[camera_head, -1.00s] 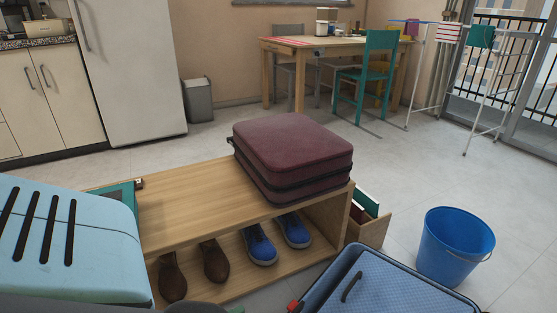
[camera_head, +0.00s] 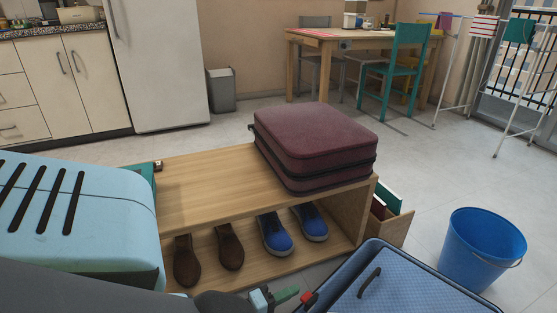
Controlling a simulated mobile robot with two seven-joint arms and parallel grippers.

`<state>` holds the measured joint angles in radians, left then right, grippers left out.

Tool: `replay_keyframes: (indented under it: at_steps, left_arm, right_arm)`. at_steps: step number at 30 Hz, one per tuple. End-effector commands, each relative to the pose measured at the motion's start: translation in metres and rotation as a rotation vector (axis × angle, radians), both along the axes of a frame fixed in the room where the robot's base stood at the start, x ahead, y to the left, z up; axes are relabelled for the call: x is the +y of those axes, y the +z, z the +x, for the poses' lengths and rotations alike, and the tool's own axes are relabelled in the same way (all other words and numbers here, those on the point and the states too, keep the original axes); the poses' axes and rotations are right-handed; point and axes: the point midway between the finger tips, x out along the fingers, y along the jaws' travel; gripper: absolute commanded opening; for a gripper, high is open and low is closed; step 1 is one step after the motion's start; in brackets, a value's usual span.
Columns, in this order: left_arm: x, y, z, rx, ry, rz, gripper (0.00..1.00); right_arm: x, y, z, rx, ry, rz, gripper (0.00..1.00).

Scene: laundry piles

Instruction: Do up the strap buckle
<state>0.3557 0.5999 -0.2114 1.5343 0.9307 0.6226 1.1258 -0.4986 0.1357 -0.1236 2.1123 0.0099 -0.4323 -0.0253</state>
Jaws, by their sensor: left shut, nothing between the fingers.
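An open blue suitcase (camera_head: 395,286) with a pale blue lining and a dark handle is cut off by the bottom edge at the right. A small red piece (camera_head: 306,299) shows at its left corner; I cannot tell whether it is part of a buckle. No strap buckle can be made out clearly. My left arm comes in dark grey along the bottom left. My left gripper (camera_head: 287,294), with what looks like a green tip, is shut and empty just left of the red piece. I cannot tell whether they touch. My right gripper is out of view.
A wooden bench (camera_head: 205,190) holds a maroon case (camera_head: 315,140) on top and brown and blue shoes below. A light blue slotted case (camera_head: 105,205) stands at the left. A blue bucket (camera_head: 482,245) stands at the right. Open floor lies behind the bench.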

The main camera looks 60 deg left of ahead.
Motion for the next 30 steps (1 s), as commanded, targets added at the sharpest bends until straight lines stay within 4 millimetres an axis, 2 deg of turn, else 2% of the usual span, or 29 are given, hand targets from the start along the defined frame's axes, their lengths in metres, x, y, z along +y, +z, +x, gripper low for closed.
replay_keyframes:
  at_steps: [4, 12, 30]
  left_arm:
    - [-0.007, -0.001, 0.002, 0.0, 0.001, -0.001, 0.0]
    - [-0.008, -0.001, 0.002, 0.0, 0.0, 0.0, 0.0]
    - [-0.011, 0.004, 0.003, 0.023, 0.001, 0.076, 0.0]
  right_arm:
    - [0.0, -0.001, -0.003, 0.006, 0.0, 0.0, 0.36]
    - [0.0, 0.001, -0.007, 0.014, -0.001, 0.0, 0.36]
    - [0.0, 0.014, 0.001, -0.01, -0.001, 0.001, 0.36]
